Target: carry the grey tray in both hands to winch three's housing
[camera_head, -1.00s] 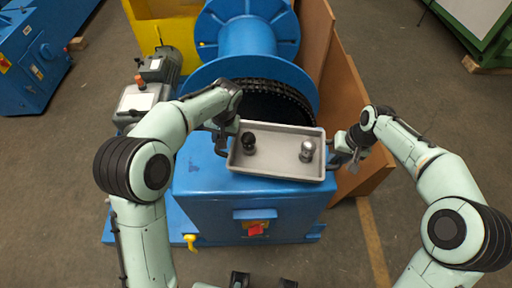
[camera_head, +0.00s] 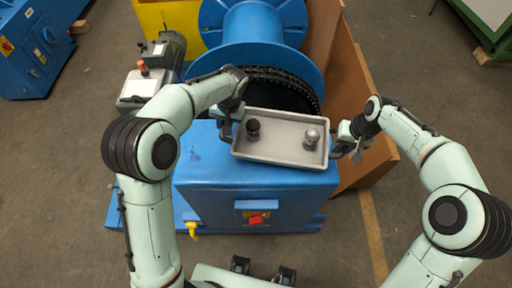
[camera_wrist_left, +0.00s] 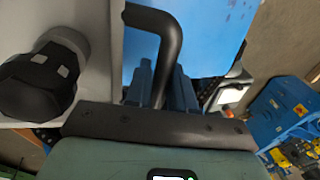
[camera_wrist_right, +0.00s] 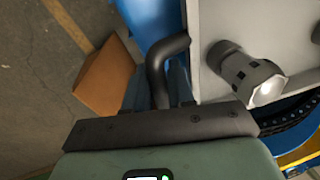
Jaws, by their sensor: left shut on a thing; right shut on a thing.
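The grey tray (camera_head: 270,156) is held between my two grippers over the blue winch housing (camera_head: 225,176). It tilts slightly down to the right in the head view. My left gripper (camera_head: 228,128) is shut on the tray's left handle, a dark bent bar (camera_wrist_left: 172,38). My right gripper (camera_head: 343,150) is shut on the right handle, which shows in the right wrist view (camera_wrist_right: 160,62). A black knobbed part (camera_head: 253,126) stands in the tray's left half and a silver-grey part (camera_head: 311,138) in its right half. Whether the tray touches the housing cannot be told.
A blue drum (camera_head: 250,45) with a dark chain (camera_head: 285,80) stands behind the tray. A brown board (camera_head: 355,110) leans at its right. A grey motor (camera_head: 165,55) is at the left. A red switch (camera_head: 257,219) and yellow fitting (camera_head: 191,230) are on the front.

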